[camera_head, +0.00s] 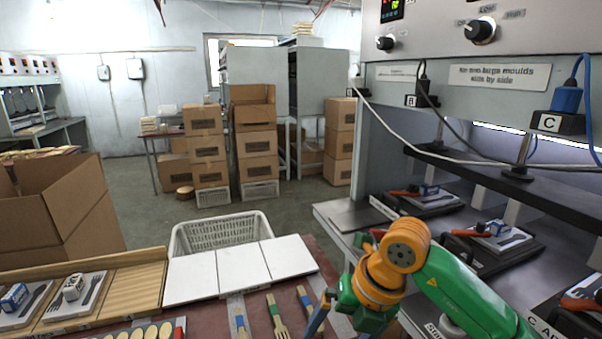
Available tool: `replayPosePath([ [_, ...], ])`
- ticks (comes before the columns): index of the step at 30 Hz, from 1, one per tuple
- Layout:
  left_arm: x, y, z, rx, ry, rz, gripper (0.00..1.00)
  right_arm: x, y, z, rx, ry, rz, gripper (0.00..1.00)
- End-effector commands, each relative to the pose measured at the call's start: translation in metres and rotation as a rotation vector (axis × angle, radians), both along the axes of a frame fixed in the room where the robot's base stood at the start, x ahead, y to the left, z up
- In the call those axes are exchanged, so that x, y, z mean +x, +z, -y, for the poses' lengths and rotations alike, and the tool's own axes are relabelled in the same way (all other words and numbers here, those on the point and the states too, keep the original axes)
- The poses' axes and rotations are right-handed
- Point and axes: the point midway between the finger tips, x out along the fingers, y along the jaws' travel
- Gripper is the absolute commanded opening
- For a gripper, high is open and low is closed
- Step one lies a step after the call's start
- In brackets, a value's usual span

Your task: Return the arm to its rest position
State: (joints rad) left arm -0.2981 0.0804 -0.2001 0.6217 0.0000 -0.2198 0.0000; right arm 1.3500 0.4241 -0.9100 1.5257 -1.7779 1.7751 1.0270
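My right arm, green with orange joints, comes in from the lower right. My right gripper (319,314) is at the bottom centre, over the front table's right edge and beside the press bench. One dark finger shows, and the rest is hidden by the wrist or cut off by the frame, so its opening cannot be told. No held object is visible. My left arm and gripper are out of view. Wooden utensils with coloured handles, among them a fork (277,318), lie on the reddish table (215,314) left of the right gripper.
The press (455,85) and its bench with several dark moulds (430,201) fill the right side. White tiles (238,267) lie before a white basket (221,232). Wooden trays (137,288) are at left. Cardboard boxes (60,205) stand at left and behind; floor between is clear.

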Motion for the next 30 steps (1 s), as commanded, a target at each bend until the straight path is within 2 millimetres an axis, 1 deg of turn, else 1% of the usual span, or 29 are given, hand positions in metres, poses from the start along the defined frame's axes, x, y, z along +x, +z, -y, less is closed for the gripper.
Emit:
replayPosePath([
  [2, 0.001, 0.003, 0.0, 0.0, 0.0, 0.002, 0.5, -0.008, -0.01, -0.023, 0.132, 0.04, -0.075, 1.0],
  [3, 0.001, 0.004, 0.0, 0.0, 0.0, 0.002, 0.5, -0.013, -0.014, -0.039, 0.228, 0.058, -0.12, 1.0],
  [5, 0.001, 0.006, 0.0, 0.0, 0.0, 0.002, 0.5, -0.02, -0.018, -0.063, 0.402, 0.071, -0.195, 1.0],
  [6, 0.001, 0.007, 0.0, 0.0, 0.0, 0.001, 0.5, -0.023, -0.018, -0.079, 0.53, 0.063, -0.242, 1.0],
  [7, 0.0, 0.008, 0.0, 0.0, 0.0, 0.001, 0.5, -0.023, -0.016, -0.089, 0.631, 0.046, -0.275, 1.0],
  [8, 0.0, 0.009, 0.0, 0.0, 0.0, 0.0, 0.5, -0.021, -0.015, -0.098, 0.737, 0.017, -0.307, 1.0],
  [9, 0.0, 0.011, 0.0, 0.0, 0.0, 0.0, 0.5, -0.015, -0.013, -0.108, 0.886, -0.043, -0.346, 1.0],
  [11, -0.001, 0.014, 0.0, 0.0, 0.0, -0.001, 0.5, 0.002, -0.015, -0.113, 1.119, -0.2, -0.398, 1.0],
  [12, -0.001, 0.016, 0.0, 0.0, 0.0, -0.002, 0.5, 0.021, -0.026, -0.107, 1.275, -0.367, -0.422, 1.0],
  [13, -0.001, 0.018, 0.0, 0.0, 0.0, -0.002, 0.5, 0.038, -0.043, -0.095, 1.38, -0.534, -0.434, 1.0],
  [14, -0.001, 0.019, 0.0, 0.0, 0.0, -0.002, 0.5, 0.051, -0.064, -0.08, 1.454, -0.704, -0.435, 1.0],
  [15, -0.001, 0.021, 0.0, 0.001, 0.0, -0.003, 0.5, 0.062, -0.098, -0.058, 1.509, -0.917, -0.43, 1.0],
  [16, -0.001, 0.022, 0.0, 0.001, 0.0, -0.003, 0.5, 0.065, -0.125, -0.041, 1.525, -1.071, -0.425, 1.0],
  [17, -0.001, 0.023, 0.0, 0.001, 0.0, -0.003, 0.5, 0.064, -0.153, -0.025, 1.523, -1.216, -0.418, 1.0],
  [18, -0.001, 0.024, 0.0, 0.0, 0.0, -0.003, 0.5, 0.056, -0.19, -0.004, 1.501, -1.395, -0.41, 1.0],
  [20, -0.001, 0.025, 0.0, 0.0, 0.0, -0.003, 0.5, 0.035, -0.244, 0.025, 1.433, -1.643, -0.398, 1.0],
  [21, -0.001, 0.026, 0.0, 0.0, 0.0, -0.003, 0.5, 0.014, -0.277, 0.042, 1.368, -1.795, -0.393, 1.0],
  [23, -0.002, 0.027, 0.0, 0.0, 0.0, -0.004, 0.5, -0.025, -0.324, 0.065, 1.248, -2.005, -0.387, 1.0],
  [24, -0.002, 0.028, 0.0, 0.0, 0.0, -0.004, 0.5, -0.055, -0.352, 0.079, 1.157, -2.134, -0.388, 1.0],
  [26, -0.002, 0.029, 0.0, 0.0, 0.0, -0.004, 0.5, -0.106, -0.388, 0.096, 1.003, -2.31, -0.392, 1.0],
  [27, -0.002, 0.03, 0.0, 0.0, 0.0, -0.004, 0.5, -0.142, -0.407, 0.105, 0.895, -2.415, -0.398, 1.0],
  [29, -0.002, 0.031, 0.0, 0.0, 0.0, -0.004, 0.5, -0.196, -0.43, 0.115, 0.731, -2.547, -0.411, 1.0],
  [30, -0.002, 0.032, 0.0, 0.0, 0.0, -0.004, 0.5, -0.229, -0.44, 0.119, 0.629, -2.619, -0.42, 1.0],
])
